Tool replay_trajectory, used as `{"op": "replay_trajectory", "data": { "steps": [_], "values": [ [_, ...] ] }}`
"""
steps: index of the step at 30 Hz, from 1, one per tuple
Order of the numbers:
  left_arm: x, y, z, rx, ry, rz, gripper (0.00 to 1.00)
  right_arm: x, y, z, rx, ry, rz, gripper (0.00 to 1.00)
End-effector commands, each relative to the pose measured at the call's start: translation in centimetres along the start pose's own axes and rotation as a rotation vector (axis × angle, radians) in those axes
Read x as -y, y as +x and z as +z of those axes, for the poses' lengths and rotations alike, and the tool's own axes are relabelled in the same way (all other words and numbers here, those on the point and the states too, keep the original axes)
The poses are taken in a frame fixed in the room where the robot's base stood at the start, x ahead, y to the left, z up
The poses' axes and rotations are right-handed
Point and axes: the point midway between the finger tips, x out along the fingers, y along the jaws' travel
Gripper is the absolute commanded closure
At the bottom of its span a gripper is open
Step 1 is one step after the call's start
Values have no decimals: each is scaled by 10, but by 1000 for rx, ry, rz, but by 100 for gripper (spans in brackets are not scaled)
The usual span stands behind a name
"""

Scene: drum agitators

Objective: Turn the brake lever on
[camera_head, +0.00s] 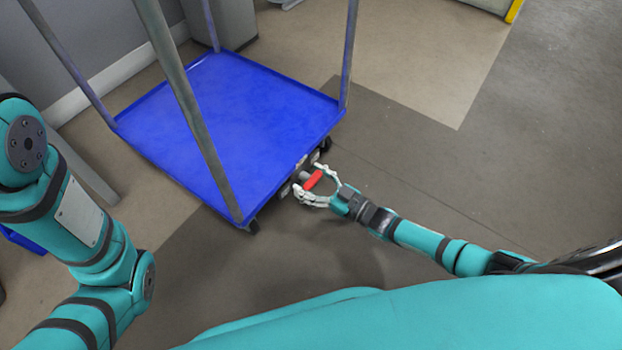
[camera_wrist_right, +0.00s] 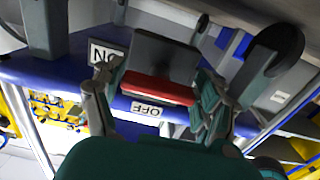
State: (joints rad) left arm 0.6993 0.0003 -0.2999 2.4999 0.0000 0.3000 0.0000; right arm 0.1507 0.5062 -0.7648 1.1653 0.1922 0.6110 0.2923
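The red brake lever (camera_head: 314,180) is at the near right edge of the blue cart (camera_head: 220,115), low by its wheels. My right gripper (camera_head: 307,176) is open, with its pale fingers spread on either side of the lever. In the right wrist view the red lever (camera_wrist_right: 158,89) lies below a dark grey plate (camera_wrist_right: 163,62), between the two fingers. I cannot tell whether either finger touches it. An ON label (camera_wrist_right: 106,53) is at its upper left and an OFF label (camera_wrist_right: 146,108) is just below it, both upside down. My left gripper is out of view.
Tall grey posts (camera_head: 184,95) rise from the cart's corners. A dark caster (camera_wrist_right: 270,52) is close to the right finger in the wrist view. The grey floor (camera_head: 440,180) right of the cart is clear. A grey wall is behind the cart.

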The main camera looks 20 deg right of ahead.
Motion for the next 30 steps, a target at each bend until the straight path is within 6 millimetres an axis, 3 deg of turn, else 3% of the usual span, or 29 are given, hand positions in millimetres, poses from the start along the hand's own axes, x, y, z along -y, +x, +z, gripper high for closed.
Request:
{"op": "replay_trajectory", "data": {
  "steps": [4,14,17,30],
  "values": [
    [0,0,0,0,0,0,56,0,0,0,0,2,0,8],
    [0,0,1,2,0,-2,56,0,-4,0,1,4,1,8],
    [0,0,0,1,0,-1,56,0,-17,1,3,4,1,8],
    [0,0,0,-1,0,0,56,0,-103,1,3,3,1,8]
  ]
}}
